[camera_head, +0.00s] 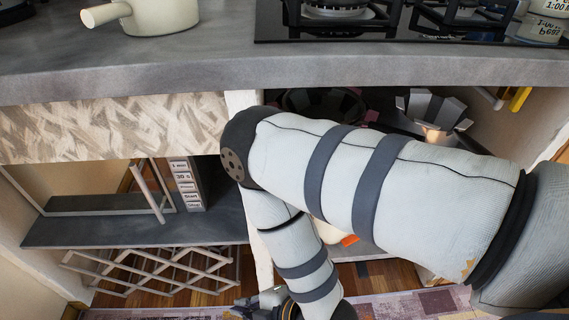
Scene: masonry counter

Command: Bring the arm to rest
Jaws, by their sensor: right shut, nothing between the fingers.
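My right arm comes in from the right, bends at a dark elbow joint below the counter edge, and runs down to the bottom of the head view. My right gripper (258,303) shows only in part at the bottom edge, low in front of the shelves and over the patterned rug. It is shut, with nothing seen in it. Its fingertips are partly cut off by the frame. My left gripper is not in view.
A grey counter (180,62) spans the top, with a cream pan (160,15) and a black gas hob (400,22). Below are a dark shelf (110,230), a lattice rack (150,270) and an open compartment behind my arm. A rug (400,306) covers the floor.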

